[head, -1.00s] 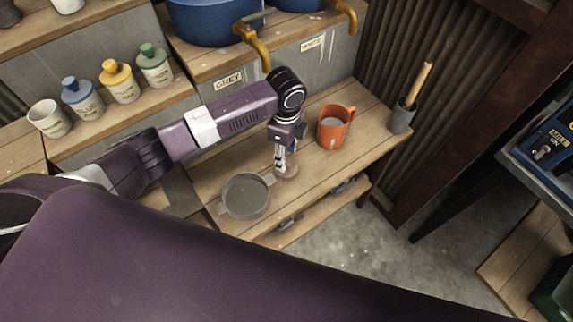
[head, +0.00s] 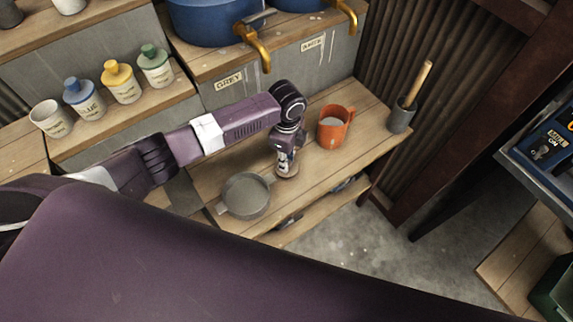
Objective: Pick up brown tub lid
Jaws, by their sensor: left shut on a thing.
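A small round brown lid (head: 288,173) is on the wooden bench, mostly hidden under my left gripper (head: 285,168). My left gripper points down and is shut on the brown lid. I cannot tell whether the lid is clear of the bench. An open pale tub (head: 51,119) without a lid stands at the left end of a row on the shelf. My right gripper is not in view.
A grey pan (head: 246,196) sits left of the gripper, and an orange mug (head: 334,127) stands to its right. A grey pot with a wooden-handled tool (head: 402,114) is at the bench's right end. Blue-, yellow- and green-lidded tubs (head: 122,82) line the shelf.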

